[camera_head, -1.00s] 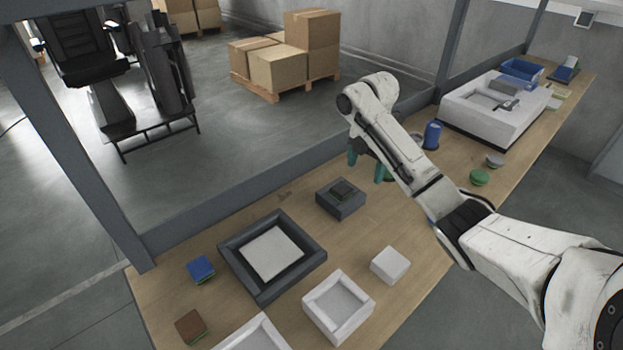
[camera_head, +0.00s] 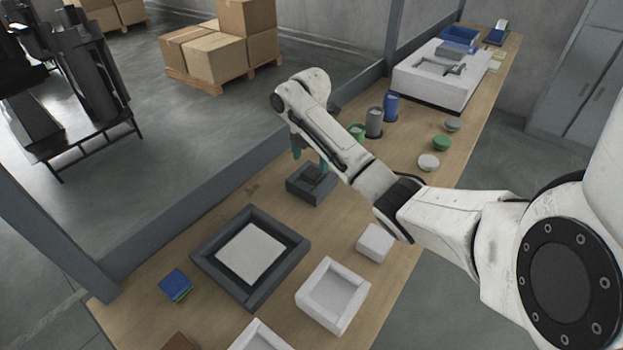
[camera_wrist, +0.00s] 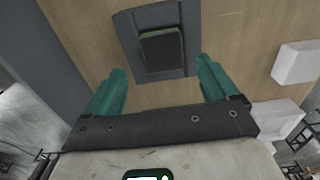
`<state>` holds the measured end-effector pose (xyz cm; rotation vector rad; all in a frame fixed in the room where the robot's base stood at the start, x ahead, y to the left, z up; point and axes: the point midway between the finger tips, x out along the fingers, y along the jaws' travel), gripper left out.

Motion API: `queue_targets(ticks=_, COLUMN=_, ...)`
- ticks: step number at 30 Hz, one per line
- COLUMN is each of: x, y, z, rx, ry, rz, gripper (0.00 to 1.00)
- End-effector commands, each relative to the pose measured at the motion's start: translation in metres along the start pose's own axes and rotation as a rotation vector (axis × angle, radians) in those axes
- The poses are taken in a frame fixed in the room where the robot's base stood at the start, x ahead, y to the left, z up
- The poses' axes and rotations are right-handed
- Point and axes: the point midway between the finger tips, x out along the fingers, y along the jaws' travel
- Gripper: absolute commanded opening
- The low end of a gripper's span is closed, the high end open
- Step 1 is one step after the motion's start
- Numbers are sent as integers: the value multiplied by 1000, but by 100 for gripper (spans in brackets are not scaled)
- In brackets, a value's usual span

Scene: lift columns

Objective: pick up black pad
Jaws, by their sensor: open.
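The black pad (camera_wrist: 161,48) lies on a dark grey square block (camera_wrist: 182,17) on the wooden table, with a thin green edge showing beneath it in the wrist view. In the head view the pad (camera_head: 314,174) and its block (camera_head: 301,187) are partly hidden by my arm. My gripper (camera_wrist: 160,85) has two teal fingers spread wide and nothing between them. In the head view my gripper (camera_head: 309,158) hangs close above the block. In the wrist view the pad appears just beyond the fingertips, centred between them.
White trays (camera_head: 333,296) and a white block (camera_head: 375,242) lie nearer. Blue pads (camera_head: 175,284) sit at the left. Cups (camera_head: 391,106) stand beyond my arm. A grey rail (camera_head: 200,187) runs along the far edge.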

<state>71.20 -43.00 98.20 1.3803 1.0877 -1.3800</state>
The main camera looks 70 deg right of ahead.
Motion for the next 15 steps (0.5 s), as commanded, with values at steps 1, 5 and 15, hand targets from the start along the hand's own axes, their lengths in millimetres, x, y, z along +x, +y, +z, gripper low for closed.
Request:
queue_targets(ticks=1, x=5, y=-3, z=1, rx=3, ry=2, rz=-4, gripper=87)
queue_targets(ticks=5, x=25, y=-4, z=3, rx=1, ry=2, rz=-4, gripper=87)
queue_targets(ticks=15, x=42, y=-3, z=3, rx=0, ry=0, rz=-1, gripper=87)
